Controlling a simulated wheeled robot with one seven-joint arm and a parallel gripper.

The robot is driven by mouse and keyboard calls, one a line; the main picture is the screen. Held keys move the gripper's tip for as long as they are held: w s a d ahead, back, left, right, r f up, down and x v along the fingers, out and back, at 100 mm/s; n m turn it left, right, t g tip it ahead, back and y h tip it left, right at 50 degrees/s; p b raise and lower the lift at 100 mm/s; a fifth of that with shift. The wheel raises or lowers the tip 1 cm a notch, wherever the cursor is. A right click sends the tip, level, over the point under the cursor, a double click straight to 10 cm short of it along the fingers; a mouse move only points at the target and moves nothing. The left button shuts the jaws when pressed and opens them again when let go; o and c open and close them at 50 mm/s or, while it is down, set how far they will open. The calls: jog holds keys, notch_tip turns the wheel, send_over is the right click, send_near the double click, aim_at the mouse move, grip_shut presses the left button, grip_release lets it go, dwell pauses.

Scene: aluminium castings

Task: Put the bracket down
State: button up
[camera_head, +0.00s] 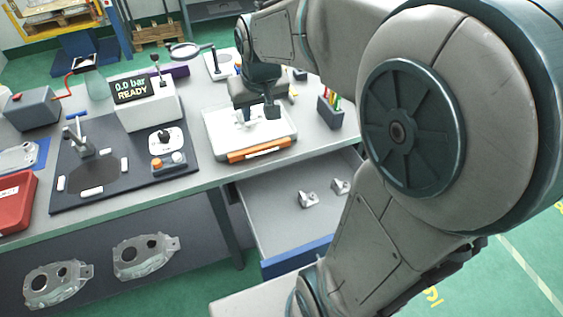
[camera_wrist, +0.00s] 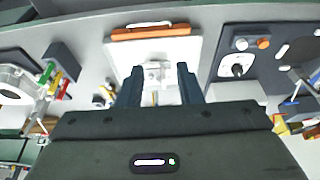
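A small silvery bracket (camera_wrist: 156,72) shows between my fingertips in the wrist view, over the white tray (camera_wrist: 183,47) with an orange front strip. There is a visible gap to each finger. My gripper (camera_wrist: 158,80) is open. In the head view my gripper (camera_head: 258,112) is low over the white tray (camera_head: 278,141) on the bench, and the bracket (camera_head: 241,118) is partly hidden by it. The bracket appears to rest on the tray, though its contact is hard to see.
A pen holder (camera_head: 330,111) stands right of the tray. Left are a gauge box (camera_head: 150,108) reading "0.0 bar READY", a button box (camera_head: 168,162) and a dark mat (camera_head: 125,195) with a fixture.

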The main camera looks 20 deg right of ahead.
jog(key=s+f, duration=0.2)
jog(key=s, duration=1.3)
jog(key=shift+s+g, duration=0.4)
jog(key=shift+a, duration=0.1)
